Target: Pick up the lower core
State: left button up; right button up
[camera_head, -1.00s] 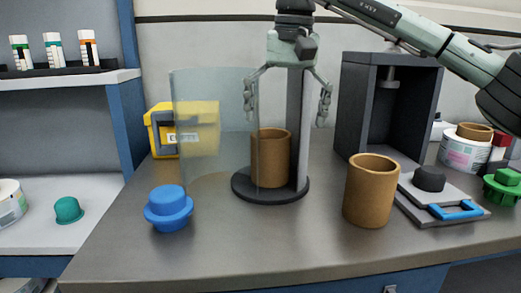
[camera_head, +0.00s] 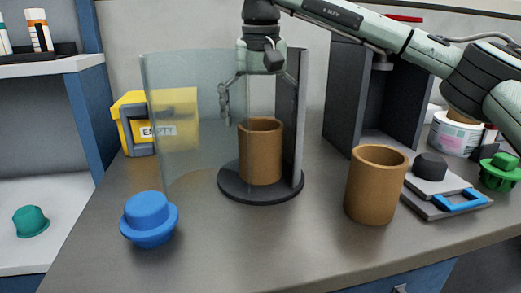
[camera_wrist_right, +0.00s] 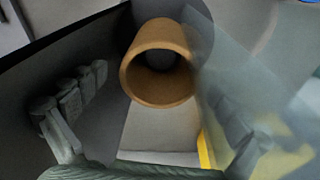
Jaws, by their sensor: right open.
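A brown cardboard core (camera_head: 260,152), a hollow tube, stands upright on a round black base (camera_head: 232,196), partly behind a clear curved panel (camera_head: 160,120) and next to a dark upright plate. A second, similar core (camera_head: 372,192) stands on the bench to the right. My right gripper (camera_head: 257,102) is open and empty, pointing down above the core on the base. One finger shows through the clear panel; the other is partly hidden by the upright plate. In the right wrist view, the core (camera_wrist_right: 157,85) lies between the spread fingers (camera_wrist_right: 155,105). My left gripper is out of view.
A blue knobbed piece (camera_head: 150,220) is at front left, a yellow box (camera_head: 130,112) behind the panel. A dark press frame (camera_head: 345,95), a grey plate with blue handle (camera_head: 460,200) and a green knob (camera_head: 500,172) are right. The front middle bench is clear.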

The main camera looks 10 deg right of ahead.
jog(key=shift+w+d+f, duration=0.1)
jog(key=shift+f, duration=0.65)
jog(key=c, duration=1.6)
jog(key=shift+r, duration=0.1)
